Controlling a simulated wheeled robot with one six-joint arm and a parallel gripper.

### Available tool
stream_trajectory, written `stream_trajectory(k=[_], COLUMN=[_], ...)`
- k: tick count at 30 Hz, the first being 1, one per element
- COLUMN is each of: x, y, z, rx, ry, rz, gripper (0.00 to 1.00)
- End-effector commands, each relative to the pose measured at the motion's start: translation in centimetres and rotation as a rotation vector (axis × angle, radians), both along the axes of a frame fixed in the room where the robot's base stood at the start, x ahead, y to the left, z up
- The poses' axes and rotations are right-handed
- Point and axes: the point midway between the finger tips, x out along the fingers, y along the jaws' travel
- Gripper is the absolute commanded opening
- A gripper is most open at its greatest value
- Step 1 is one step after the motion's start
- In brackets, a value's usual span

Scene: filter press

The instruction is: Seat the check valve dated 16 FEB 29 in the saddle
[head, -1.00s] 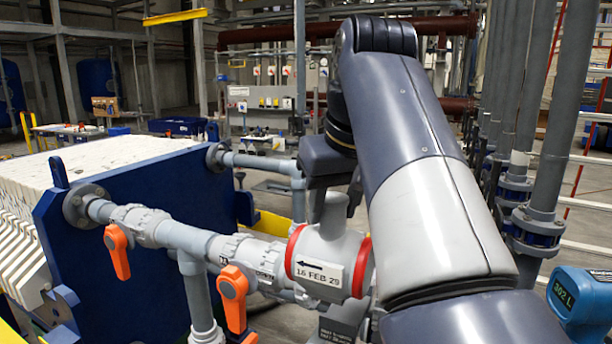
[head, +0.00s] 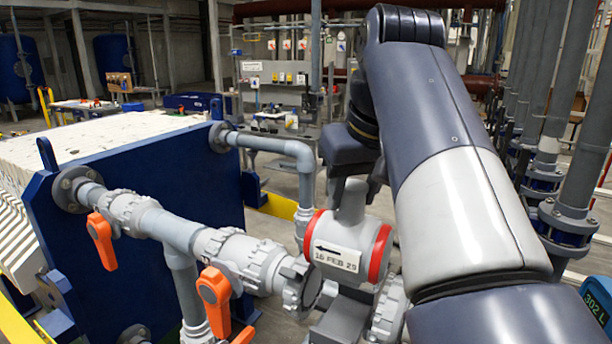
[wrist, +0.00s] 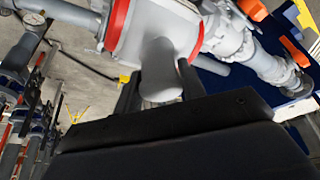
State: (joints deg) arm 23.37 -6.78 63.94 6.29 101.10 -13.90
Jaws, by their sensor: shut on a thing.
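The check valve (head: 347,252) is a pale grey body with a red band at each end, an arrow and a plate reading 16 FEB 29. My gripper (head: 352,182) is shut on its upright stub; the stub also shows between the two dark fingers in the wrist view (wrist: 160,75). In the head view the valve appears above the gap between the left pipe flange (head: 302,288) and a right grey flange (head: 390,308). A grey block (head: 338,325), seemingly the saddle, shows below it, mostly hidden. I cannot tell whether they touch.
Two orange-handled valves (head: 101,240) sit on the grey pipe at left, by the blue press plate (head: 120,220). A bent grey pipe (head: 290,146) runs behind the held valve. Upright grey pipes (head: 575,150) stand at right. A blue meter (head: 597,305) is at the lower right.

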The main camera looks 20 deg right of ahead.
Motion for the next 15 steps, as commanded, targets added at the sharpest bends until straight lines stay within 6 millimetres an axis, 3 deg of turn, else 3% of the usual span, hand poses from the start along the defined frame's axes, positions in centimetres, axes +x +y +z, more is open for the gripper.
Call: stream_trajectory(k=[15], x=[0.0], y=[0.0], z=[-6.1], rx=[-0.002], ry=[-0.002], rz=[0.001], gripper=[0.09])
